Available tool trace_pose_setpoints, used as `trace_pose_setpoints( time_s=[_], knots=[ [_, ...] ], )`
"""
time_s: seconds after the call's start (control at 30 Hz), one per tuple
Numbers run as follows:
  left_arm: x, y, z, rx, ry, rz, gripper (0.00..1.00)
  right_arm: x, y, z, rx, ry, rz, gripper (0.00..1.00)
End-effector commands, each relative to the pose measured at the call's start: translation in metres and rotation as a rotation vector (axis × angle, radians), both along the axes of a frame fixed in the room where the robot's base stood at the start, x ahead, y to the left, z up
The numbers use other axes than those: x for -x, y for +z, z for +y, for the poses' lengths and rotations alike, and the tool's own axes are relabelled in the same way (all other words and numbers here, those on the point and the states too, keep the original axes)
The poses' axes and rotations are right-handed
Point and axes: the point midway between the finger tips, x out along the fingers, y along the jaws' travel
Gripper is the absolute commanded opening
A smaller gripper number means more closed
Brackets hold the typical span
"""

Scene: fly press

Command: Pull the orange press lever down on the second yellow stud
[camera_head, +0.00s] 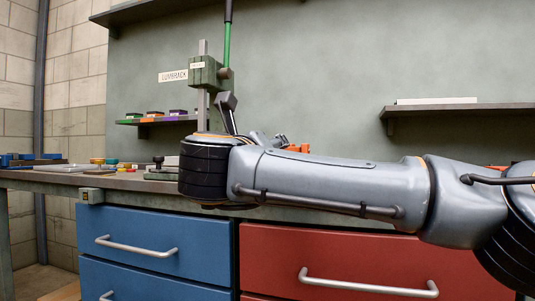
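A press stands on the bench with a green head (205,73) on a grey column. Its lever (227,45) is green with a dark upper end and points up. I see no orange lever clearly. A small orange part (298,148) shows just above my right forearm; I cannot tell what it belongs to. My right arm reaches in from the right across the bench front. Dark and grey parts near its wrist may be my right gripper (228,108), below the green head; its fingers are not clear. Small yellow pieces (97,160) lie on the bench at left. My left gripper is out of view.
The bench (60,180) has blue drawers (155,240) and red drawers (360,262) below. A small shelf (150,121) holds orange, black and purple items. A right shelf (450,108) holds a white slab. My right arm hides much of the benchtop.

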Motion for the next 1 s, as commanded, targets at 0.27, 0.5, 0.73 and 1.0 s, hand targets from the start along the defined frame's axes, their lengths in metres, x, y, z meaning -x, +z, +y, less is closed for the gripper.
trace_pose_setpoints(
  time_s=[0.27, 0.5, 0.73, 1.0],
  knots=[
    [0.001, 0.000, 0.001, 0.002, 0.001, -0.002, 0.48, 0.017, 0.001, 0.007, 0.000, 0.002, -0.003, 0.48],
    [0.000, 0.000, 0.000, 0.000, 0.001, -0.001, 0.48, 0.065, -0.003, 0.024, 0.002, 0.004, -0.003, 0.48],
    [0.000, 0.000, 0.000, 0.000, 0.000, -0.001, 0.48, 0.101, -0.005, 0.038, 0.001, 0.003, -0.002, 0.48],
    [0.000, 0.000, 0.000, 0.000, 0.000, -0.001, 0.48, 0.113, -0.007, 0.041, 0.000, -0.001, 0.001, 0.48]
  ],
)
